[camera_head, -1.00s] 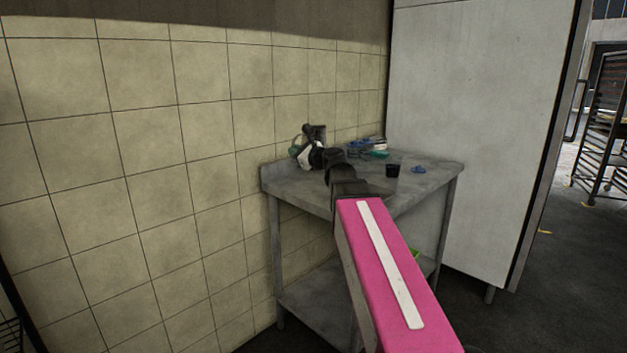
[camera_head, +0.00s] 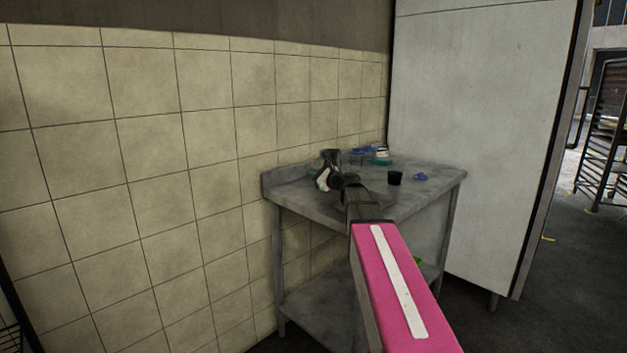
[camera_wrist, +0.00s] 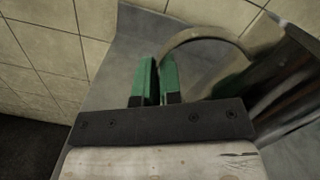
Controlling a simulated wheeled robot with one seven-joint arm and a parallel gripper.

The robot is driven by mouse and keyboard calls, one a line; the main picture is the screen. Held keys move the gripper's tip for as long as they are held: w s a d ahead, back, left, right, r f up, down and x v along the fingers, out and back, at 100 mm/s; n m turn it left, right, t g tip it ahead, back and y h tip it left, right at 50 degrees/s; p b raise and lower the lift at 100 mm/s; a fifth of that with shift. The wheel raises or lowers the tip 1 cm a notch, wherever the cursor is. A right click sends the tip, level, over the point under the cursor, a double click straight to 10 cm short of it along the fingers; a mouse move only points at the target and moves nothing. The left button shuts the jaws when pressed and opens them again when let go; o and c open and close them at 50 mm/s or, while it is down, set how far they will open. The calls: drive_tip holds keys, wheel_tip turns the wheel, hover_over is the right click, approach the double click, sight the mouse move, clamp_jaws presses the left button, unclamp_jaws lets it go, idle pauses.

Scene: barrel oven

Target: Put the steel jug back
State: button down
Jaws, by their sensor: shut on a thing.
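The steel jug (camera_wrist: 288,78) shows at the right of the wrist view, shiny, tilted in the picture, its curved handle reaching to my green fingertips. My gripper (camera_wrist: 158,82) is shut on the jug by that handle; the exact contact is partly hidden by the fingers. In the head view the jug (camera_head: 331,157) is a small dark, shiny shape at the left part of the grey metal table (camera_head: 285,183), partly hidden by my wrist. My gripper (camera_head: 323,179) is beside it. I cannot tell whether the jug's base touches the tabletop.
A dark cup (camera_head: 395,178) and a blue item (camera_head: 420,177) stand on the right of the table. Several small blue and green items (camera_head: 382,157) lie at the back. A tiled wall (camera_head: 150,170) is behind and left; a tall white cabinet (camera_head: 480,140) stands right.

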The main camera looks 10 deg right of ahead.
drive_tip(key=shift+f, duration=0.95)
drive_tip(key=c, duration=1.3)
unclamp_jaws()
drive_tip(key=shift+f, duration=0.1)
drive_tip(key=v, duration=1.2)
